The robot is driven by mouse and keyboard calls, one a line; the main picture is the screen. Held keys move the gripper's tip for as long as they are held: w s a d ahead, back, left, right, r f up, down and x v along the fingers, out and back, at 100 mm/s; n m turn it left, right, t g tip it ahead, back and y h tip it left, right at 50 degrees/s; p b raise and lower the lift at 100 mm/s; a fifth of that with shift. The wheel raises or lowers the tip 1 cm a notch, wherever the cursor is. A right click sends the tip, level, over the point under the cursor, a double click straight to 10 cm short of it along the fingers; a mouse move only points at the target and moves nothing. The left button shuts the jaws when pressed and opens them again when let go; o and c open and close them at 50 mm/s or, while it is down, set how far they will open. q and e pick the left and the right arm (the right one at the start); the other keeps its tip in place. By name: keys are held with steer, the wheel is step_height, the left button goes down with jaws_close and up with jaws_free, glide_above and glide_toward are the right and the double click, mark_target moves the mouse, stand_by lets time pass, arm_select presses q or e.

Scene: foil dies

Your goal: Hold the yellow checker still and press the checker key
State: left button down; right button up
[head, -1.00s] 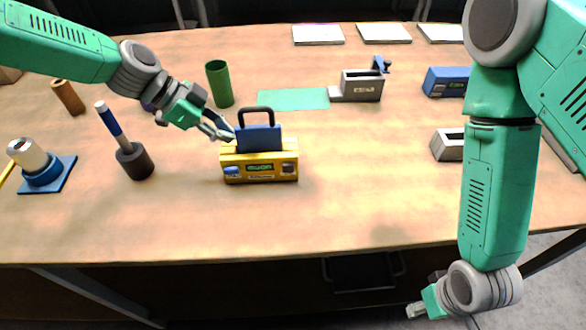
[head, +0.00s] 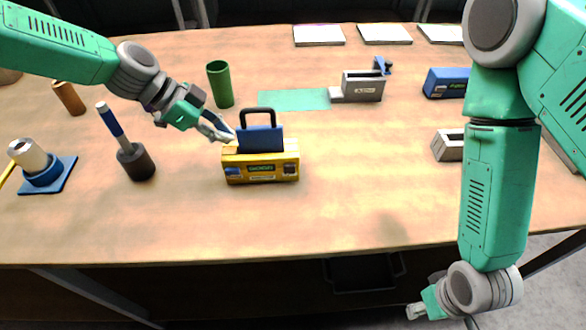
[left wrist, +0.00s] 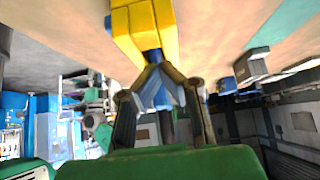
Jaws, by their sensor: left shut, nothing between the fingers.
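The yellow checker (head: 261,166) stands on the table in the head view. A blue block (head: 260,141) with a black handle sits upright in its top. Its front has a label in the middle, a small blue patch (head: 233,172) at left and a dark patch (head: 290,170) at right; I cannot tell which is the key. My left gripper (head: 231,135) is shut and empty, its tips at the checker's upper left end. The left wrist view shows the closed fingers (left wrist: 152,70) against or close before the yellow body (left wrist: 145,30); contact is unclear. My right gripper (head: 416,311) hangs beyond the table's front edge, its fingers too small to judge.
A dark holder (head: 136,162) with a blue-handled tool and a blue stand (head: 45,177) with a roll are at left. A green cup (head: 220,85), a green mat (head: 293,99) and a grey fixture (head: 362,87) lie behind. The table before the checker is clear.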

arm_select(q)
steer(key=shift+a+f, duration=0.1)
steer(key=shift+a, duration=0.8)
steer(key=shift+d+f, duration=0.15)
steer(key=shift+d, duration=0.4)
steer(key=shift+d+f+b, duration=0.25)
steer(key=shift+d+b, duration=0.05)
steer(key=shift+b, duration=0.05)
steer(key=shift+a+f+b, duration=0.35)
steer(key=shift+a+f, duration=0.1)
steer(key=shift+a, duration=0.25)
steer(key=shift+d+f, duration=0.25)
steer(key=shift+d, duration=0.3)
arm_select(e)
steer(key=shift+a+f, duration=0.25)
steer(key=shift+f, duration=0.55)
arm_select(q)
steer(key=shift+a, duration=0.35)
arm_select(e)
steer(key=shift+a, duration=0.2)
arm_select(q)
steer(key=shift+s+f, duration=0.1)
steer(key=shift+f, duration=0.05)
arm_select(e)
steer(key=shift+s, duration=0.1)
arm_select(q)
steer(key=shift+d, duration=0.1)
arm_select(e)
jaws_close()
